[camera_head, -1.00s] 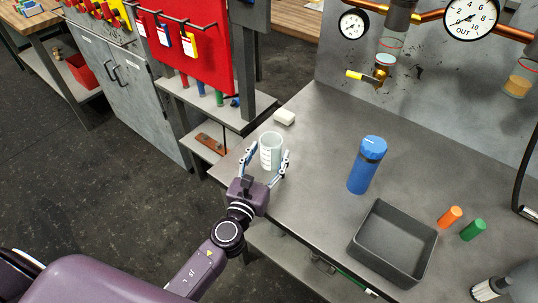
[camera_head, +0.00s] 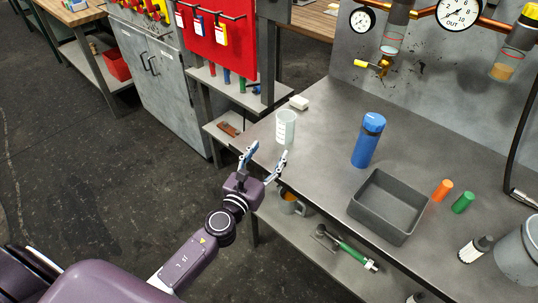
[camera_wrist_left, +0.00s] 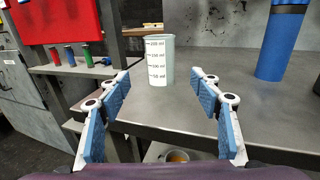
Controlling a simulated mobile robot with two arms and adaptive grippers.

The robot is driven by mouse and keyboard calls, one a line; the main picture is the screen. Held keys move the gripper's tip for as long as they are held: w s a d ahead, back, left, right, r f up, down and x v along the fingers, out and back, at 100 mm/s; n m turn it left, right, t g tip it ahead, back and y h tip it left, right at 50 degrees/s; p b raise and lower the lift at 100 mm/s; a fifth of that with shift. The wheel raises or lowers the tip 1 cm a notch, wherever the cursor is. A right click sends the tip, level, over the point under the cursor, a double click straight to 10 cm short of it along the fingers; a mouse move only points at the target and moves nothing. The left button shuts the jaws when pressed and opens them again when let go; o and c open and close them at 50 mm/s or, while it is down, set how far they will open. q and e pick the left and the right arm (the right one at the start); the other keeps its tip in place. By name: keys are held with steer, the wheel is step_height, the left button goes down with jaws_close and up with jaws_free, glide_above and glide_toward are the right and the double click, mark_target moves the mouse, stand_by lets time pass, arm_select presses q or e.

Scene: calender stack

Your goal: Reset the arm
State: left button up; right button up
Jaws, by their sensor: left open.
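My left gripper (camera_head: 264,160) is open and empty. In the head view it is in front of the table's left front edge, short of the beaker. In the left wrist view the fingers (camera_wrist_left: 163,100) are spread wide, one on each side of the picture. My right gripper is not in view.
The grey table (camera_head: 318,143) carries a blue bottle (camera_head: 368,141), a dark open bin (camera_head: 364,212), and an orange (camera_head: 442,190) and a green cylinder (camera_head: 463,202). A mug (camera_head: 291,203) and a green-handled tool (camera_head: 352,254) sit on the lower shelf. Dark floor lies left.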

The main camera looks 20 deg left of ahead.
arm_select(q)
steer(key=s+a+f+n+g+y, duration=0.35)
steer(key=s+n, duration=0.35)
steer(key=n, duration=0.5)
steer(key=s+a+f+n+g+y, duration=0.25)
steer(key=s+a+n+g, duration=0.35)
steer(key=n, duration=0.6)
steer(key=s+d+f+n+g+h, duration=0.25)
steer(key=s+d+n, duration=0.3)
steer(key=s, duration=0.45)
steer(key=s+d+f+n+g+h, duration=0.25)
steer(key=s+d+n, duration=0.3)
steer(key=s, duration=0.45)
step_height(320, 180, down, 26)
steer(key=s+g, duration=0.1)
steer(key=s, duration=0.1)
steer(key=s+a+f+g, duration=0.1)
steer(key=s+a+f, duration=0.1)
steer(key=s+f, duration=1.4)
steer(key=shift+s+a+f+m, duration=0.25)
steer(key=shift+s+m, duration=0.15)
steer(key=shift+s, duration=0.15)
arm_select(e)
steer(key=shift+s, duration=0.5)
